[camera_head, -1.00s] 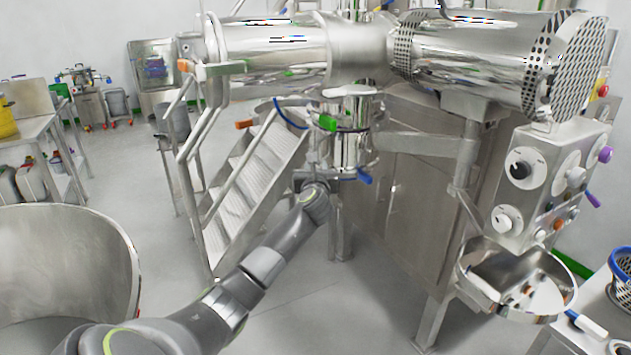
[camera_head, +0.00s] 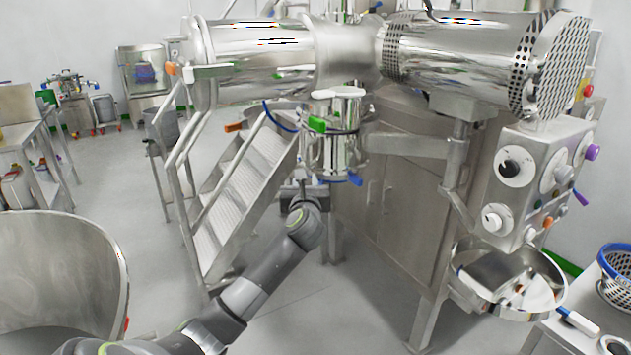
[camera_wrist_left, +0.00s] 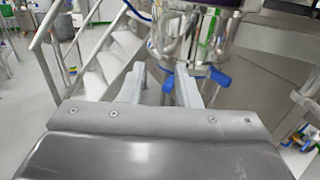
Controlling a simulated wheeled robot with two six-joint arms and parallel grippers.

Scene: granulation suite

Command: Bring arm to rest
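My left arm (camera_head: 245,295) reaches in from the bottom left of the head view. Its gripper (camera_head: 301,190) is just below and left of a steel vessel (camera_head: 331,140) with a green part and blue handles. In the left wrist view, the two pale fingers of the left gripper (camera_wrist_left: 160,75) stand apart. Nothing is visibly held between them. The vessel (camera_wrist_left: 190,35) and its blue handles show just beyond the fingertips; I cannot tell if they touch. My right arm and gripper are in neither view.
A large steel bowl (camera_head: 70,255) is at the lower left. Metal steps (camera_head: 240,185) stand behind my arm. A control box (camera_head: 540,185), a round steel pan (camera_head: 508,282) and a table with a blue-rimmed basket (camera_head: 617,275) are on the right. Floor before the cabinet is clear.

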